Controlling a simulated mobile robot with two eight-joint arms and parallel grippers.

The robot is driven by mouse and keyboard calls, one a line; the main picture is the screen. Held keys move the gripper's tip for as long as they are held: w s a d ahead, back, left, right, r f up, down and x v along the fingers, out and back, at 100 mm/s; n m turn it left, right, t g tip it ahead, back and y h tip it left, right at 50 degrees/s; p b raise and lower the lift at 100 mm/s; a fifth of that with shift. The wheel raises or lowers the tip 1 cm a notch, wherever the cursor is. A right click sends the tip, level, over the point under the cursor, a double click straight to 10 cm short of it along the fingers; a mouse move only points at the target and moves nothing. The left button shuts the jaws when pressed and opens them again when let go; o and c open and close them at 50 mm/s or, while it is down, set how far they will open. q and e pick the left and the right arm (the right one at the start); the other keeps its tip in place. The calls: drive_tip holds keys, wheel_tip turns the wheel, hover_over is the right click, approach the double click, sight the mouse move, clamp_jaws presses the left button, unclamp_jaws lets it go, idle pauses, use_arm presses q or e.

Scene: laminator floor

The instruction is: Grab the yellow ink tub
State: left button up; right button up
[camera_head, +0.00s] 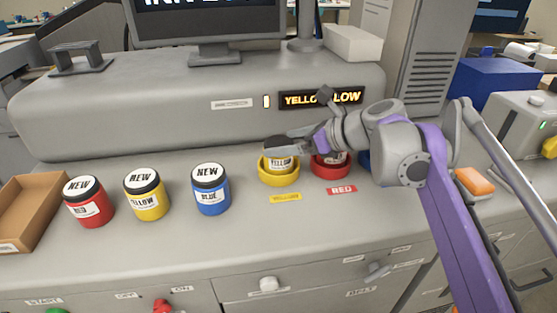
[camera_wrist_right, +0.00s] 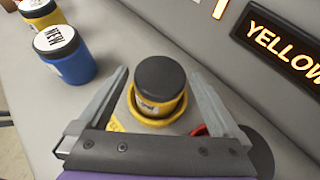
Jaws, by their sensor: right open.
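A yellow ink tub with a dark lid (camera_wrist_right: 160,85) sits in a yellow ring holder (camera_head: 279,178). In the head view my right gripper (camera_head: 292,143) covers its upper part. In the right wrist view the jaws (camera_wrist_right: 162,95) are open, one finger on each side of this tub, with gaps visible. Another yellow tub with a white NEW lid (camera_head: 147,196) stands to the left on the counter. My left gripper is not in view.
A red tub (camera_head: 88,203) and a blue tub (camera_head: 211,190) flank the NEW yellow tub. A red holder (camera_head: 330,168) with a tub stands right of the yellow holder. A lit YELLOW display (camera_head: 300,99) is behind. A cardboard tray (camera_head: 30,207) lies far left.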

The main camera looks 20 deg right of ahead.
drive_tip(key=x, duration=0.6)
drive_tip(key=shift+s+d+f, duration=0.1)
drive_tip(key=shift+f, duration=0.15)
drive_tip(key=c, duration=1.2)
